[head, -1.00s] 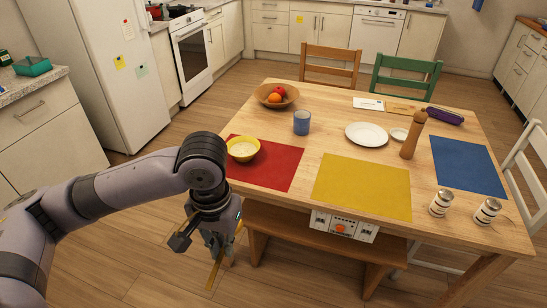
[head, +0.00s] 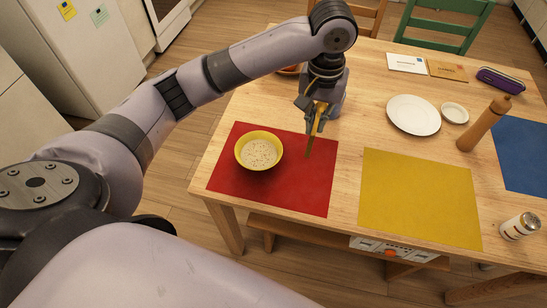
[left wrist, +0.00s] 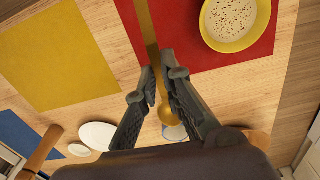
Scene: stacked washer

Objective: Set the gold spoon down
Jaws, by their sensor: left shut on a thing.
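My left gripper (head: 318,106) is shut on the gold spoon (head: 309,146) and holds it steeply tilted over the right part of the red placemat (head: 300,192). Whether the spoon's low end touches the mat I cannot tell. In the left wrist view the fingers (left wrist: 158,72) close around the spoon (left wrist: 146,28); its round bowl end is between the fingers, nearer the palm, and its long handle points away. The yellow bowl (head: 240,157) with speckled pale food stands on the red placemat, left of the spoon. My right gripper is not in view.
A yellow placemat (head: 420,200) lies bare to the right. A white plate (head: 413,115), small dish (head: 454,113), wooden mill (head: 484,124) and shaker (head: 520,227) stand beyond or beside it. A blue item (left wrist: 176,132), probably the cup, is partly hidden behind the gripper.

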